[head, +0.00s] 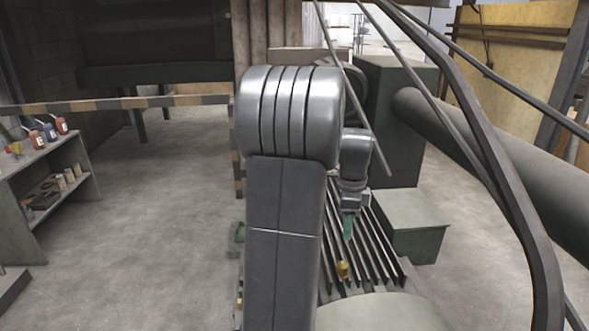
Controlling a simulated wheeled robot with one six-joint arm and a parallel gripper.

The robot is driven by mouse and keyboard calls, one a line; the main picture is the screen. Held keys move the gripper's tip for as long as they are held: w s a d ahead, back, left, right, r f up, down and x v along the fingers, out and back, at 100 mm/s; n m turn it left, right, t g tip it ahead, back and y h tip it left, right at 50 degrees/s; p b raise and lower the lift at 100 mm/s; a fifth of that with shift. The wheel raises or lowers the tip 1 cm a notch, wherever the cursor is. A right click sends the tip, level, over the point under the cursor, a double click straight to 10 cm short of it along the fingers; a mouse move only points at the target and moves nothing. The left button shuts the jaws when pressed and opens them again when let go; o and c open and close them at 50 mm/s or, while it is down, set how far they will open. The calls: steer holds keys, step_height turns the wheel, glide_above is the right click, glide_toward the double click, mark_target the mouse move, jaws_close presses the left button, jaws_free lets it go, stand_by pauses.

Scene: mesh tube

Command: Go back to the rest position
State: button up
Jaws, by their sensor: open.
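My gripper (349,230) shows in the head view right of centre, with green fingers pointing down. It is small in the picture, open, and no object shows between its fingers. It hangs above a dark ribbed rack (372,262). A small yellow-brown object (343,270) lies on or at the rack just below the fingertips, with a gap between them. My own arm links fill the middle of the view and hide the left part of the rack.
A grey-green block (408,222) stands right of the rack. A thick pipe (480,135) and dark railing bars (505,185) cross the right side. A shelf (38,165) with jars stands at far left. A striped barrier (120,103) runs behind. The left floor (150,220) is clear.

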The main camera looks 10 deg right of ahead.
mark_target(343, 265)
step_height(343, 265, down, 14)
steer(key=shift+r+p, duration=0.1)
steer(key=shift+p, duration=0.25)
steer(key=shift+r, duration=0.1)
step_height(343, 265, up, 14)
step_height(343, 265, down, 14)
steer(key=shift+s, duration=0.1)
steer(key=n+p, duration=0.1)
steer(key=n, duration=0.3)
steer(key=n+p, duration=0.2)
steer(key=n, duration=0.3)
steer(key=n+p, duration=0.2)
steer(key=n, duration=0.2)
steer(key=shift+r+n+p, duration=0.1)
steer(key=shift+n+p, duration=0.2)
steer(key=shift+p, duration=0.05)
steer(key=shift+n+p, duration=1.15)
steer(key=shift+n, duration=0.75)
